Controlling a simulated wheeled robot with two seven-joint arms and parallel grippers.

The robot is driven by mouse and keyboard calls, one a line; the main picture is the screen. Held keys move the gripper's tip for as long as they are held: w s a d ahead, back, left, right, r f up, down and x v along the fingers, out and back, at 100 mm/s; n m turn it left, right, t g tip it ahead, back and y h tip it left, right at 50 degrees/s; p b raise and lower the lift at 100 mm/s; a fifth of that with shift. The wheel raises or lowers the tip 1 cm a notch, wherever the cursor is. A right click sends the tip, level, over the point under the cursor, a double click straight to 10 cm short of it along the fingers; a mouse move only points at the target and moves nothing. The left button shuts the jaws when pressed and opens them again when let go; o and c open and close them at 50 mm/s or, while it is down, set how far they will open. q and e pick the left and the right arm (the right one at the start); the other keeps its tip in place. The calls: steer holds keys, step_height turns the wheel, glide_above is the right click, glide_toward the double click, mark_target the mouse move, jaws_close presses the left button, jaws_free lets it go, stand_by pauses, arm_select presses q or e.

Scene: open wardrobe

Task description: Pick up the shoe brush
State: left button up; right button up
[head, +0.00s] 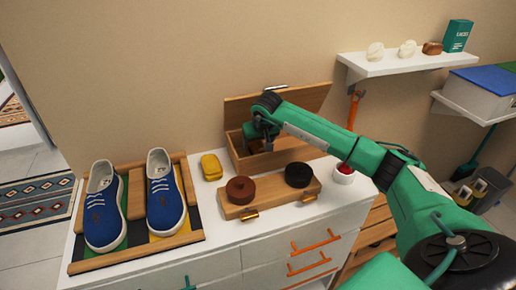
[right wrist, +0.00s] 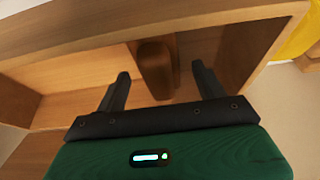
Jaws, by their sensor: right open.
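A wooden box (head: 285,155) with its lid raised stands at the back of the white dresser. My right gripper (head: 262,142) reaches down into its left part, fingers mostly hidden by the hand and box. In the right wrist view, my right gripper (right wrist: 162,74) is open, its two black fingers apart. A brown, rounded block, which looks like the shoe brush (right wrist: 155,66), stands in the box between and beyond the fingertips, near a divider. I cannot tell whether a finger touches it. In the head view it is hidden. My left gripper is out of view.
Blue shoes (head: 104,208) sit on a rack at the left. A yellow block (head: 211,166) lies beside the box. A wall shelf (head: 400,65) hangs above.

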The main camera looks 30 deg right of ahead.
steer(key=shift+f, duration=0.25)
steer(key=c, duration=1.1)
steer(key=shift+r, duration=0.2)
